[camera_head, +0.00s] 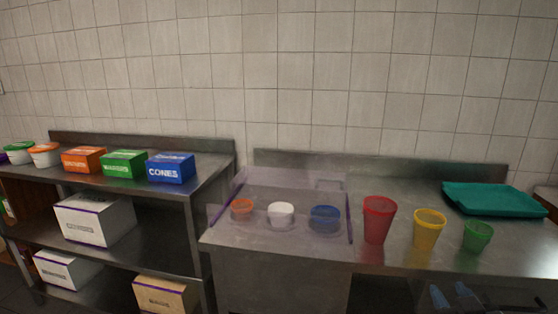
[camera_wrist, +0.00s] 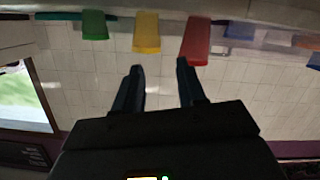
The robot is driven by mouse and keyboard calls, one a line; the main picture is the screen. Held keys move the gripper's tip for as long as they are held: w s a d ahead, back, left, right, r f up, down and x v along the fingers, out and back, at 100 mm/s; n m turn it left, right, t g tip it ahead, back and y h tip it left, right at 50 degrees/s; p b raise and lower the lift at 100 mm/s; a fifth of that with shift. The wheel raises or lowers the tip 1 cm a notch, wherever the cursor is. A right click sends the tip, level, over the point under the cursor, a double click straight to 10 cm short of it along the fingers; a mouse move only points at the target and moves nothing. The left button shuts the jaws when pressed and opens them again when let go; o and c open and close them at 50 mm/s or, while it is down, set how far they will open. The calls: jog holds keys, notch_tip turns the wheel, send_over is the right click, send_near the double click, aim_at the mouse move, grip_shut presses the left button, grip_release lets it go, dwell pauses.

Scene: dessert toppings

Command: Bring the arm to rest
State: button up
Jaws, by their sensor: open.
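My gripper (camera_wrist: 159,65) shows in the wrist view with its two dark fingers apart and nothing between them. That view is upside down. Beyond the fingers it shows a red cup (camera_wrist: 196,42), a yellow cup (camera_wrist: 146,34) and a green cup (camera_wrist: 94,26), all apart from the fingers. In the head view, two bluish tips at the bottom right, in front of the counter, look like my gripper's fingers; the rest of the arm is not clear there.
The steel counter (camera_head: 390,262) bears the red, yellow and green cups, a clear-walled case (camera_head: 222,222) with three small bowls, and teal trays (camera_head: 495,199). A steel shelf at left holds orange (camera_head: 82,160), green (camera_head: 124,164) and blue (camera_head: 171,168) boxes. A tiled wall stands behind.

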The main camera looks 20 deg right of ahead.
jog(key=s+a+f+n+t+y, duration=0.1)
jog(key=s+a+f+n+y, duration=0.15)
jog(key=s+a, duration=0.4)
jog(key=s+a+f+n+t+y, duration=0.1)
jog(key=s+a+f+n+y, duration=0.1)
jog(key=s+a+y, duration=0.35)
jog(key=s+a+r, duration=0.3)
jog(key=s+a, duration=0.3)
jog(key=s, duration=0.1)
jog(key=s+a+r+y, duration=0.1)
jog(key=s+a+r, duration=0.2)
jog(key=s+a, duration=0.3)
jog(key=shift+s+a, duration=0.35)
jog(key=shift+s, duration=0.15)
